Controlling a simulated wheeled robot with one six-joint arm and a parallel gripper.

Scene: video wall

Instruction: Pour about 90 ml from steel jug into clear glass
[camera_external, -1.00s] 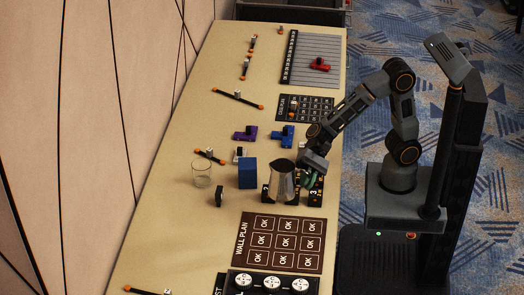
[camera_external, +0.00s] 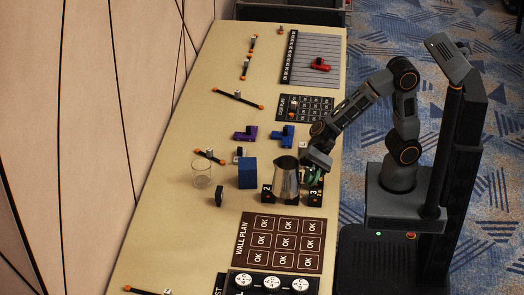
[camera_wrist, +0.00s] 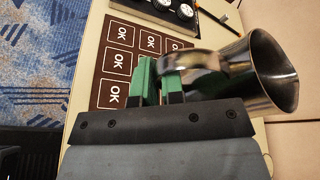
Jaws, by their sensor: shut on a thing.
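The steel jug (camera_external: 286,181) is upright near the right edge of the table in the external view. In the wrist view the jug (camera_wrist: 262,75) fills the right side, with its round mouth facing right. My gripper (camera_external: 313,172) is on the jug's right side, and in the wrist view my gripper's green fingers (camera_wrist: 158,82) are shut on its handle. The clear glass (camera_external: 202,174) stands to the left, beyond a blue box, and looks empty. I cannot see inside the jug.
A blue box (camera_external: 247,173) stands between jug and glass, with a small black object (camera_external: 219,197) nearby. The wall plan board (camera_external: 281,243) lies in front. Purple (camera_external: 245,133) and blue (camera_external: 284,137) parts lie behind.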

